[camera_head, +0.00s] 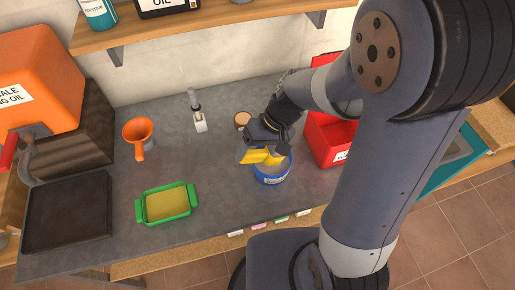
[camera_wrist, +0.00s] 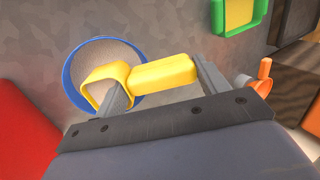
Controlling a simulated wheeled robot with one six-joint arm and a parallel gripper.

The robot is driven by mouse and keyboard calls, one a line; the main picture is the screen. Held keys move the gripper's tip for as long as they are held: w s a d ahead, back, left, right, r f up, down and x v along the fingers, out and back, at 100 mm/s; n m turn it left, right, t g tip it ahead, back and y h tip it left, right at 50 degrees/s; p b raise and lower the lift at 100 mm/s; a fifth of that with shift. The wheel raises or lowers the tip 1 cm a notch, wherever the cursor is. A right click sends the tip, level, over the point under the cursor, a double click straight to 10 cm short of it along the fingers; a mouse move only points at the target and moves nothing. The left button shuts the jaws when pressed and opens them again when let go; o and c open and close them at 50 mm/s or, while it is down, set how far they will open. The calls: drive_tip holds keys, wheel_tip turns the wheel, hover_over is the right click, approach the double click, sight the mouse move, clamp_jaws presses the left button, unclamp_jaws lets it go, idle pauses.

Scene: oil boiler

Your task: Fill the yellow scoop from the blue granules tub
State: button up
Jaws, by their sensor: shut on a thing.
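My gripper (camera_head: 262,146) is shut on the handle of the yellow scoop (camera_head: 255,156), above the counter. The blue granules tub (camera_head: 271,176) stands on the counter just below the scoop. Whether the cup touches the granules is also unclear.
A red bin (camera_head: 330,146) stands close to the tub's right. To the left are a green tray (camera_head: 142,209), an orange funnel (camera_head: 138,131), a black tray (camera_head: 68,213) and an orange tank (camera_head: 40,75). A small white tool (camera_head: 199,119) stands behind. A shelf (camera_head: 185,22) overhangs the back.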

drive_tip(key=shift+s+a+r+t+h+p, duration=0.25)
drive_tip(key=shift+a+r+h+p, duration=0.3)
drive_tip(key=shift+p, duration=0.7)
drive_tip(key=shift+r+h+p, duration=0.2)
drive_tip(key=shift+h+p, duration=0.15)
drive_tip(key=shift+a+r+t+h+p, duration=0.1)
drive_tip(key=shift+a+t+h+p, duration=0.15)
drive_tip(key=shift+p, duration=0.35)
drive_tip(key=shift+s+h, duration=0.1)
drive_tip(key=shift+h, duration=0.15)
drive_tip(key=shift+s+a+t+h+p, duration=0.1)
drive_tip(key=shift+a+t+h+p, duration=0.35)
drive_tip(key=shift+h+p, duration=0.55)
drive_tip(key=shift+p, duration=0.3)
drive_tip(key=shift+r+p, duration=0.65)
drive_tip(key=shift+r, duration=0.2)
drive_tip(key=shift+r, duration=0.15)
